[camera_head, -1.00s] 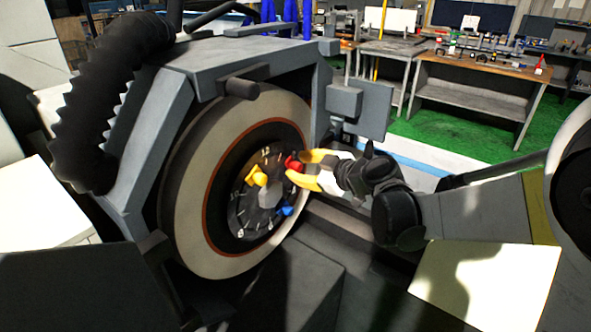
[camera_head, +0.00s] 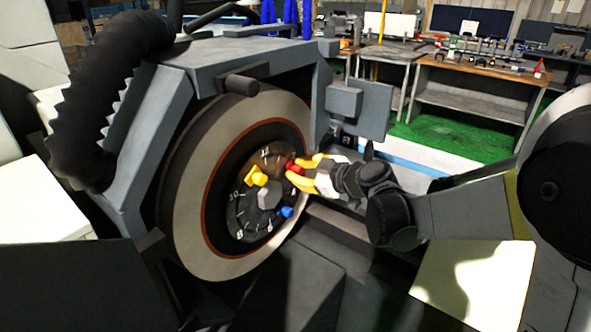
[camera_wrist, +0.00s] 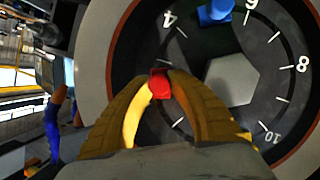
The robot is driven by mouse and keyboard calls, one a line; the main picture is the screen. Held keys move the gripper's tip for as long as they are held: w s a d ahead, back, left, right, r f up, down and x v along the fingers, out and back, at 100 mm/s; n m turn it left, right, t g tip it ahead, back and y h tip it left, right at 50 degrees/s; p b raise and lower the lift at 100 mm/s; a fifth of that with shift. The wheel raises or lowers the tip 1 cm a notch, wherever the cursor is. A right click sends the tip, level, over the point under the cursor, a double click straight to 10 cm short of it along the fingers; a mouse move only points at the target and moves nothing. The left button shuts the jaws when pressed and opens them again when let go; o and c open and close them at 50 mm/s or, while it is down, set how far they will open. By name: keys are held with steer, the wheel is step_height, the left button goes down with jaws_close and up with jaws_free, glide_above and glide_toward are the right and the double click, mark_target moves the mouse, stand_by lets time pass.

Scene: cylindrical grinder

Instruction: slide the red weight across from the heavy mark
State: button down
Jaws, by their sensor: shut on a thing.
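The red weight (camera_head: 294,166) sits on the numbered dial (camera_head: 240,212) of the grinding wheel, at the dial's upper right in the head view. My gripper (camera_head: 297,173) has its yellow fingers shut around it. In the wrist view the red weight (camera_wrist: 160,85) shows between the two fingertips (camera_wrist: 161,80). A yellow weight (camera_head: 256,178) sits at the dial's upper left, and a blue weight (camera_head: 286,212) at its lower right. The blue weight also shows at the top of the wrist view (camera_wrist: 214,12). I cannot make out a heavy mark.
The pale grinding wheel (camera_head: 187,215) surrounds the dial, with a grey hex nut (camera_head: 268,196) at its centre. A grey guard (camera_head: 235,60) arches over the wheel. A grey block (camera_head: 358,105) stands close above my gripper. Workbenches (camera_head: 480,75) are far behind.

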steer(key=f, duration=0.2)
steer(key=f+m+b, duration=0.1)
steer(key=shift+w+d+g, duration=0.2)
steer(key=shift+w+g, duration=0.1)
steer(key=c, duration=1.5)
jaws_free()
steer(key=v, duration=1.2)
steer(key=shift+f, duration=0.1)
